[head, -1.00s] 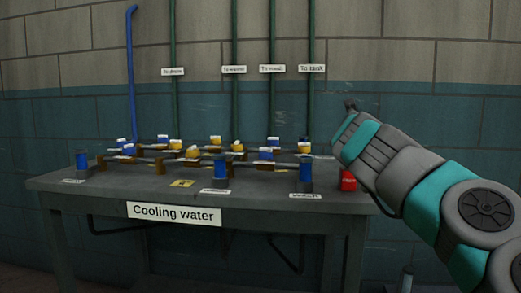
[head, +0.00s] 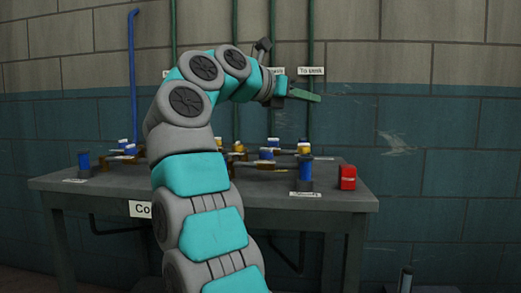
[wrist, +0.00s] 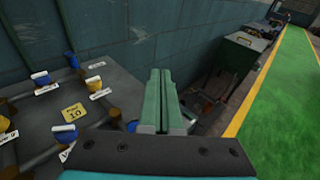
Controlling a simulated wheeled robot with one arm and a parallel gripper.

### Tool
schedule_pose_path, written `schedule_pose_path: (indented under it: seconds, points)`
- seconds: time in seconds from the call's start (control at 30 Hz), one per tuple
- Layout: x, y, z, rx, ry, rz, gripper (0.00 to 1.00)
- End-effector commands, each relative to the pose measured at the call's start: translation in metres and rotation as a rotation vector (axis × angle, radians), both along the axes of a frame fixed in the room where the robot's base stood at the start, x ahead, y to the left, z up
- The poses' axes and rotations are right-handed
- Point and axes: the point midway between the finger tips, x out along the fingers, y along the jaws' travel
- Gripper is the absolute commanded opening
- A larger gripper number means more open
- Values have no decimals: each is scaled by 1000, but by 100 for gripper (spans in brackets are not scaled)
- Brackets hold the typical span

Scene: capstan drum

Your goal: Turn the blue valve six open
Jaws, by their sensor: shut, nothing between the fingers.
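Several blue-handled valves sit on the pipework on the table, among yellow-handled ones. One blue valve (head: 266,154) shows right of my arm in the head view, and another (head: 129,149) left of it. The wrist view shows a blue valve (wrist: 40,78) with a white tag at the left. The tag numbers are too small to read, so I cannot tell which is valve six. My gripper (head: 318,98) is shut and empty, raised above the table's right part, apart from all valves. Its green fingers (wrist: 160,72) lie together in the wrist view. My arm hides the middle valves.
The grey table (head: 345,200) bears blue cylinders (head: 306,170) at its front and a red box (head: 348,178) at its right end. Vertical pipes (head: 311,40) run up the wall behind. A yellow sign (wrist: 70,113) lies on the table.

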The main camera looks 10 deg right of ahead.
Motion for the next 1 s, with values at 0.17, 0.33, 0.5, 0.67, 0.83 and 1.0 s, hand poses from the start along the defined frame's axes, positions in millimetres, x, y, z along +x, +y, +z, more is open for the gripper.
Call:
schedule_pose_path:
  seconds: [0.17, 0.33, 0.5, 0.67, 0.83, 1.0]
  points:
    - [20, 90, -41, 55, 2, 117, 0]
    - [33, 152, -80, 107, 27, 227, 0]
    - [38, 180, -100, 132, 46, 284, 0]
    - [44, 177, -106, 136, 49, 291, 0]
    - [61, 158, -115, 136, 50, 288, 0]
    - [83, 133, -124, 134, 51, 286, 0]
